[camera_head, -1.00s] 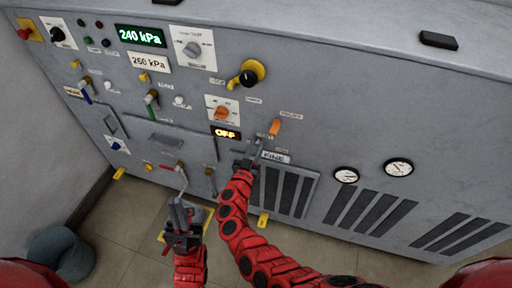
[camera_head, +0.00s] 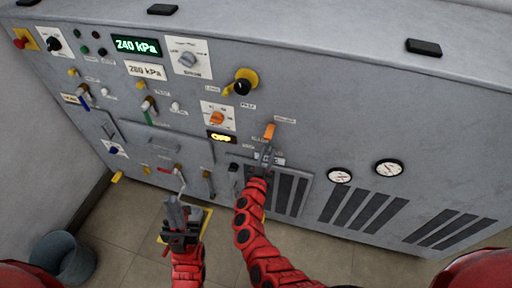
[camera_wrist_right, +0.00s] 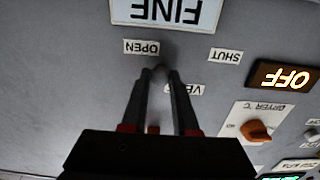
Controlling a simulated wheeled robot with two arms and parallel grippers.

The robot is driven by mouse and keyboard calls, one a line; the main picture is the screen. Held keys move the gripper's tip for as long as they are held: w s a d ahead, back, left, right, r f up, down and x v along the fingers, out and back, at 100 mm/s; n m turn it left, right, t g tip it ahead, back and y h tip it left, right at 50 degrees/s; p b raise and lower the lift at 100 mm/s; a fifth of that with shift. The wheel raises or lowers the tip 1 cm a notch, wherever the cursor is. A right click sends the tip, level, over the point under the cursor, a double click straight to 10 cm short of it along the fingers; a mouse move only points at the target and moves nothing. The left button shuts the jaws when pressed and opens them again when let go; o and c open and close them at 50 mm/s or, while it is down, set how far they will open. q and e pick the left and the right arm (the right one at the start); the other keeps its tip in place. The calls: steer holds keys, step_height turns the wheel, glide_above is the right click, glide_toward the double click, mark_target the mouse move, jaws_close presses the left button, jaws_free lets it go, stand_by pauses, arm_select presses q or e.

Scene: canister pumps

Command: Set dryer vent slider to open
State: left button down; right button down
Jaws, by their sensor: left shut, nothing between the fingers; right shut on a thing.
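The vent slider itself is hidden between the fingertips of my right gripper (camera_wrist_right: 160,74). In the right wrist view, upside down, those fingertips are right beside the OPEN label (camera_wrist_right: 141,47). The SHUT label (camera_wrist_right: 225,56) is off to the right, and the VENT label (camera_wrist_right: 186,89) is partly covered by a finger. In the head view my right gripper (camera_head: 266,156) is at the panel below an orange handle (camera_head: 269,131), shut on the slider. My left gripper (camera_head: 178,205) is shut and empty, low in front of the panel near a thin lever (camera_head: 179,180).
The grey cabinet (camera_head: 320,120) carries several knobs, switches and displays. An OFF display (camera_wrist_right: 284,78) and an orange dryer knob (camera_wrist_right: 257,132) sit near my right gripper. A FINE plate (camera_wrist_right: 167,12) lies beyond the fingers. A bucket (camera_head: 62,258) stands on the floor at left.

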steer(key=shift+d, duration=0.25)
steer(key=c, duration=0.7)
jaws_free()
steer(key=shift+s+d, duration=0.1)
steer(key=b+v, duration=0.1)
steer(key=v, duration=1.6)
steer(key=shift+s+b, duration=0.15)
steer(key=shift+b, duration=0.2)
